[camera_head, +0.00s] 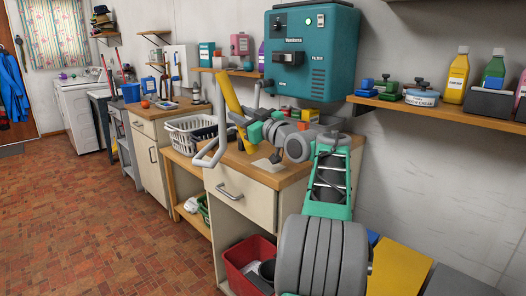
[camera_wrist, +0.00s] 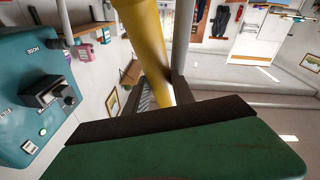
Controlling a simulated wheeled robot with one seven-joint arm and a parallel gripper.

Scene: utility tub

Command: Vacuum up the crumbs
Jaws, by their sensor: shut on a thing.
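My gripper (camera_head: 246,134) is over the wooden counter (camera_head: 297,174) and shut on a thick yellow tube (camera_head: 231,97), which stands tilted. The tube also shows between the dark finger pads in the wrist view (camera_wrist: 150,50). A grey bent pipe (camera_head: 209,153) runs close to it, in front of the counter's left edge; I cannot tell how the two join. A teal wall unit (camera_head: 311,30) with a dark switch block hangs above the counter. A small pale flat patch (camera_head: 266,164) lies on the counter below my gripper. I cannot make out any crumbs.
A white basket (camera_head: 187,134) stands left of the counter. A red bin (camera_head: 241,260) is below in the open cabinet. A shelf (camera_head: 440,108) with bottles and jars is on the right wall. Small coloured boxes (camera_head: 299,115) stand at the counter's back. The tiled floor at left is clear.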

